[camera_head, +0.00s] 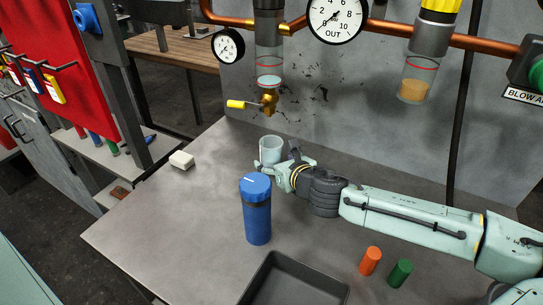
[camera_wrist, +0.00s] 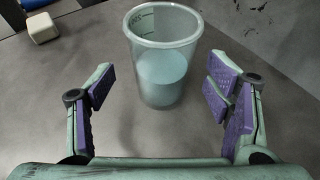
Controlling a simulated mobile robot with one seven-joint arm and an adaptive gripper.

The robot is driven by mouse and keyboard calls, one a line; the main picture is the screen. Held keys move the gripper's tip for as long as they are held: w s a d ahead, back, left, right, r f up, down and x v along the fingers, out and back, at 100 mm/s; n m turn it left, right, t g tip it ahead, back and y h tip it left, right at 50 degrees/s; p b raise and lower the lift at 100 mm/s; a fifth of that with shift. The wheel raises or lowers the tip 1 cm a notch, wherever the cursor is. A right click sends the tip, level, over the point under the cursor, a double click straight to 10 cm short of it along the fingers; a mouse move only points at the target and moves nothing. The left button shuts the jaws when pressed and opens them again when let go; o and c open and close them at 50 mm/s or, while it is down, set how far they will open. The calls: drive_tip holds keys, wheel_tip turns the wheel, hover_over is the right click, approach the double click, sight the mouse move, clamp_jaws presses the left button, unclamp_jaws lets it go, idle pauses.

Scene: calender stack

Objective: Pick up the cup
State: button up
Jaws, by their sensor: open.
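The cup (camera_head: 271,150) is clear plastic and stands upright on the grey table near the back wall. In the wrist view the cup (camera_wrist: 163,60) has marks on its side and holds pale blue liquid in its lower part. My gripper (camera_wrist: 163,92) is open, with its purple-padded fingers apart at the left and right of the cup. In the head view my gripper (camera_head: 285,165) reaches in from the right and its tip is beside the cup, partly covering it. I cannot tell whether a finger touches the cup.
A blue lidded bottle (camera_head: 257,215) stands just in front of my gripper. A dark tray (camera_head: 290,265), an orange cylinder (camera_head: 370,262) and a green cylinder (camera_head: 400,273) are nearer. A white block (camera_head: 182,160) lies left. A yellow-handled valve (camera_head: 266,102) hangs above the cup.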

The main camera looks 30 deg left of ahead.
drive_tip(key=p+x, duration=0.1)
drive_tip(key=x, duration=0.3)
drive_tip(key=shift+w+r, duration=0.15)
drive_tip(key=shift+c, duration=0.3)
drive_tip(key=c, duration=1.4)
drive_tip(key=shift+r, duration=0.25)
